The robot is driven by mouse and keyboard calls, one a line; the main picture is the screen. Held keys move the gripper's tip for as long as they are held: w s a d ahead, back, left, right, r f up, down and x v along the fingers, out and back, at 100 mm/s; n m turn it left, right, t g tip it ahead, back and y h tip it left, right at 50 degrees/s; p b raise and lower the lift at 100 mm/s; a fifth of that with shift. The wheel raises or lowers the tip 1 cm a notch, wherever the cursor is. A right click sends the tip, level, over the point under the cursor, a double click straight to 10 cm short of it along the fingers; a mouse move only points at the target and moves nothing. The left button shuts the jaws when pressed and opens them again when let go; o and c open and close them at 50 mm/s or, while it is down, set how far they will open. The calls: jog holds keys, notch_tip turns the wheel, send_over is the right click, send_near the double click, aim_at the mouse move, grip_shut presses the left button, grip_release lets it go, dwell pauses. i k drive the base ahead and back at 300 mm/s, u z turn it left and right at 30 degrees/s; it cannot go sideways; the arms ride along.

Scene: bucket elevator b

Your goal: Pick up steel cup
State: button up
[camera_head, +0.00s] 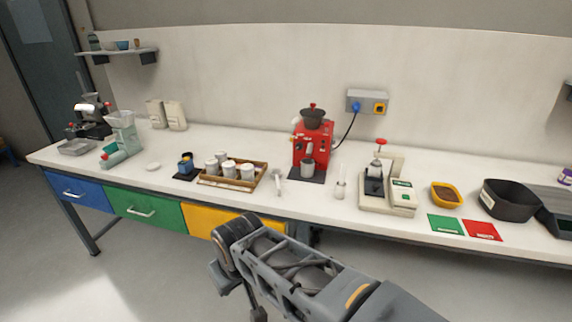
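A small grey steel cup (307,168) stands upright on the dark base in front of a red grinder (312,143) with a dark hopper, near the middle of the white counter. My arm (310,280) reaches in from the bottom right, in front of the counter and lower than its top, well apart from the cup. I cannot make out the fingers of my gripper in this view. Nothing hides the cup.
Left of the grinder, a wooden tray (208,180) holds several white canisters. A small glass tube (340,190) and a beige scale-like device (389,199) stand to the right. Drawers, one yellow (213,220), line the counter's front. Open floor lies at lower left.

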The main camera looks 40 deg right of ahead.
aim_at(307, 168)
jog(key=z, duration=0.3)
jog(key=i, duration=0.8)
jog(key=z, duration=0.85)
jog(key=i, duration=0.35)
jog(key=z, duration=0.3)
